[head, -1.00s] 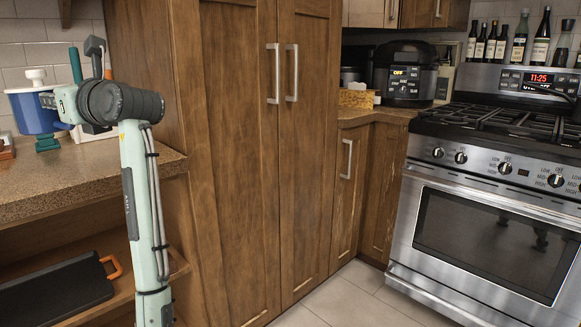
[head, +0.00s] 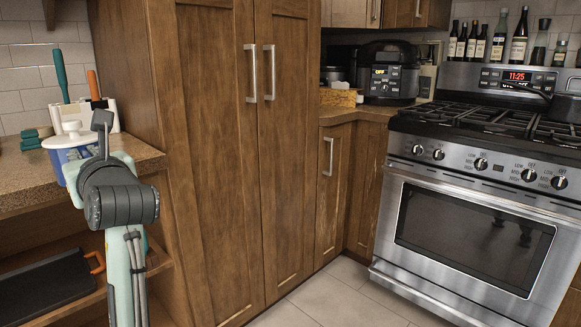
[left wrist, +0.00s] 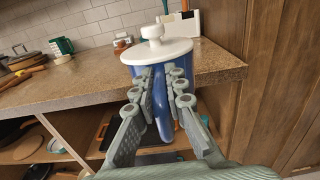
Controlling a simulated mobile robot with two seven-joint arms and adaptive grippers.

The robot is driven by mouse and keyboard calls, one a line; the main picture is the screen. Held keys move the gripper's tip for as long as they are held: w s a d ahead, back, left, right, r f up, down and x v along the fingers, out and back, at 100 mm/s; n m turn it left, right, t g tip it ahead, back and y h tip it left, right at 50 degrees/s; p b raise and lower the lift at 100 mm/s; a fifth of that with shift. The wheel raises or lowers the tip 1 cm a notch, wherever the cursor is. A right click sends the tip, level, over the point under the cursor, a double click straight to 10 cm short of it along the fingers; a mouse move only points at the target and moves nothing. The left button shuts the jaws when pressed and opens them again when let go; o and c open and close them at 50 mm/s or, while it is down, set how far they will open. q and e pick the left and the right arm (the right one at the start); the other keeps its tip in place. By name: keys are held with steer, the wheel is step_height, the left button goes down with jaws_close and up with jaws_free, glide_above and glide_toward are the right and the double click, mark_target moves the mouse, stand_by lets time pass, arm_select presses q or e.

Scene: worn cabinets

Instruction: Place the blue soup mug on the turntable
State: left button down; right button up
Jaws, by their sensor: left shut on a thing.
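The blue soup mug (left wrist: 150,112) with a white knobbed lid shows in the left wrist view between my fingers. My left gripper (left wrist: 161,82) is shut on it, and the mug looks upright at the counter's front edge. In the head view the mug (head: 60,164) is partly hidden behind my left wrist, and the gripper's fingers are hidden there too. I cannot make out the turntable for sure; round wooden pieces (left wrist: 20,60) lie on the counter at the far left in the left wrist view. My right gripper is not in view.
The speckled counter (left wrist: 75,82) has a green mug (left wrist: 61,46) at the back. An open shelf below holds a dark tray (head: 45,285) and pans. A tall wooden cabinet (head: 215,150) stands close on the right. The stove (head: 470,210) is farther right.

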arm_select(q)
steer(key=s+d+f+m+t+h, duration=0.3)
steer(key=d+f+h, duration=0.3)
steer(key=d+f, duration=0.4)
steer(key=s+d+f+m+t+h, duration=0.3)
steer(key=d+f+m+h, duration=0.3)
steer(key=d+f, duration=0.4)
step_height(320, 180, down, 7)
steer(key=shift+s+r+m+h, duration=0.2)
steer(key=shift+s+m+h, duration=0.15)
steer(key=shift+h, duration=0.45)
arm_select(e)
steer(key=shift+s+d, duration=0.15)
arm_select(q)
steer(key=shift+r+p, duration=0.8)
steer(key=shift+r, duration=0.1)
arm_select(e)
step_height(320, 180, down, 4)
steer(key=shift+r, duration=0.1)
